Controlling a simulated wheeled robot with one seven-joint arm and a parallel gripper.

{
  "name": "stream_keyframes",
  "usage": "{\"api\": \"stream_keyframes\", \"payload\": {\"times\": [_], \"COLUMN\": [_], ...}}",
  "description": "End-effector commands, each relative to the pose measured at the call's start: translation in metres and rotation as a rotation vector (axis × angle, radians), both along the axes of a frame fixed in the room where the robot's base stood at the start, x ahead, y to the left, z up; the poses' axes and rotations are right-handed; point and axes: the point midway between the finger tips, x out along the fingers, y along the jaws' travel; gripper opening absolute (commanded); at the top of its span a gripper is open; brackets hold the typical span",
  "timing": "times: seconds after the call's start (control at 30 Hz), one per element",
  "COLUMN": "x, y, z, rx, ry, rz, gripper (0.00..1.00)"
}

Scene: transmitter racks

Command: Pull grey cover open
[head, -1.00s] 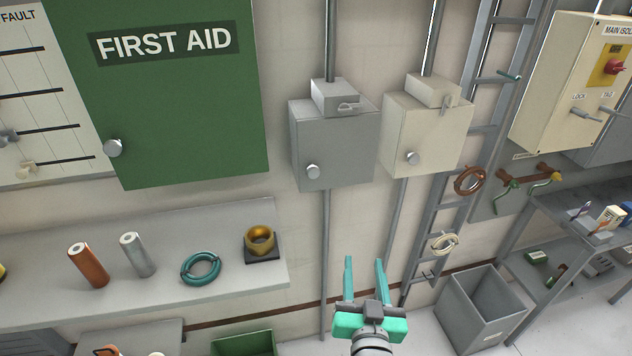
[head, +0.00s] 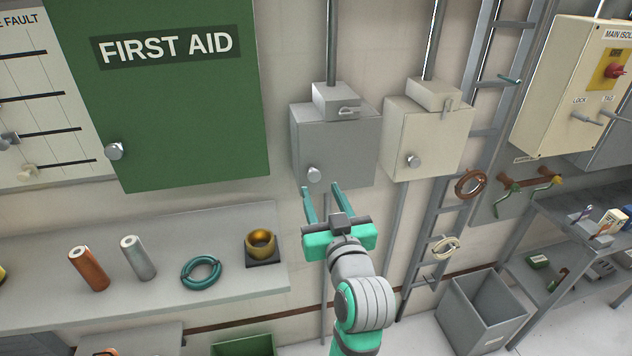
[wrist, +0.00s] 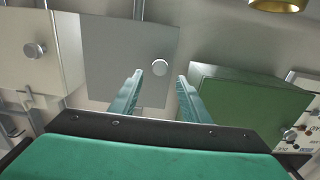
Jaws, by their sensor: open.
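The grey cover (head: 336,143) is the front of a small wall box with a round silver knob (head: 314,174) at its lower left. It looks closed. A small latch sits on the smaller box above it. My gripper (head: 320,187) is open and empty, its teal fingers pointing up just below the cover's lower edge. In the wrist view the grey cover (wrist: 112,62) is ahead, and its knob (wrist: 160,67) shows between and beyond the fingertips (wrist: 160,74). The fingers appear apart from the knob.
A cream box (head: 428,140) with its own knob hangs right of the grey one. A green first aid cabinet (head: 190,120) is to the left. A shelf (head: 140,230) with rings and cylinders juts out at lower left. A ladder (head: 455,190) stands right.

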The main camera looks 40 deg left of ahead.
Motion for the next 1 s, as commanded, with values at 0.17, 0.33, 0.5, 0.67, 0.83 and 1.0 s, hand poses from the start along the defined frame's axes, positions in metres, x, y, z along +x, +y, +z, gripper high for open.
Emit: {"api": "stream_keyframes", "payload": {"times": [0.17, 0.33, 0.5, 0.67, 0.83, 1.0], "x": [0.019, 0.030, 0.035, 0.035, 0.034, 0.034], "y": [0.023, 0.036, 0.040, 0.040, 0.042, 0.043], "z": [0.000, 0.000, 0.001, 0.000, 0.000, 0.000], "rx": [0.001, 0.000, 0.002, 0.002, 0.001, 0.001], "ry": [0.001, 0.000, -0.001, -0.001, -0.001, -0.001], "rz": [0.001, 0.001, -0.001, -0.002, 0.001, 0.003], "gripper": [0.43, 0.43, 0.43, 0.43, 0.21, 0.00]}}
